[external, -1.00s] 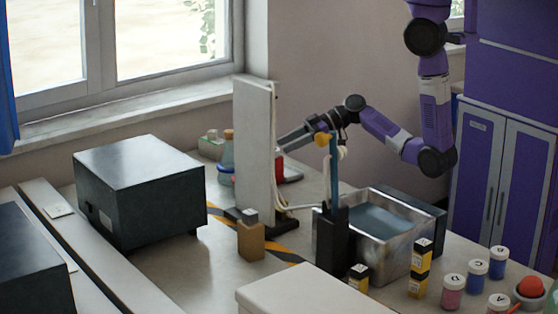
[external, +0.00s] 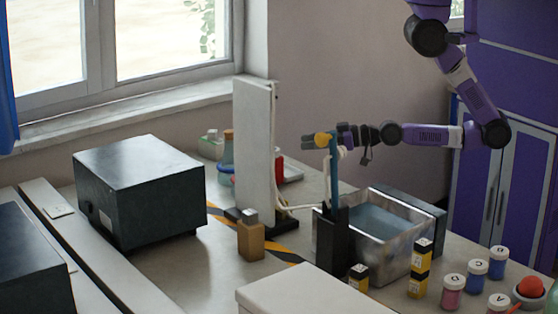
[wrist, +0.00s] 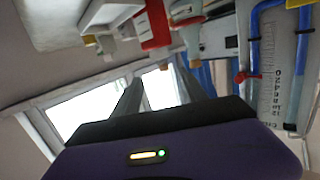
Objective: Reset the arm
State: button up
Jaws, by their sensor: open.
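My gripper (external: 308,142) is in the external view, level above the bench, behind the blue rod and right of the upright white panel. In the wrist view my gripper (wrist: 165,98) shows two dark fingers spread apart with nothing between them. The jaws are open and empty. My arm stretches left from the purple column, with its elbow bent at the right. Part of the gripper is hidden behind the yellow-tipped blue rod (external: 334,175).
The upright white panel (external: 253,150) stands close left of my gripper. A metal basin of water (external: 415,250) lies below my forearm. A black box (external: 140,190), striped yellow blocks (external: 420,268) and several lidded jars (external: 475,275) stand on the bench. Air above the basin is clear.

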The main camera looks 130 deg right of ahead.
jog(key=s+a+n+t+y, duration=0.1)
jog(key=s+a+n+y, duration=0.2)
jog(key=a, duration=0.9)
jog(key=s+a+r+n+t+y, duration=0.1)
jog(key=s+a+n+y, duration=0.2)
jog(key=a, duration=1)
jog(key=n+y, duration=0.2)
jog(key=y, duration=0.3)
jog(key=shift+a+r+n+t, duration=0.15)
jog(key=shift+r+n+t, duration=0.05)
jog(key=shift+n+t, duration=0.1)
jog(key=shift+s, duration=0.1)
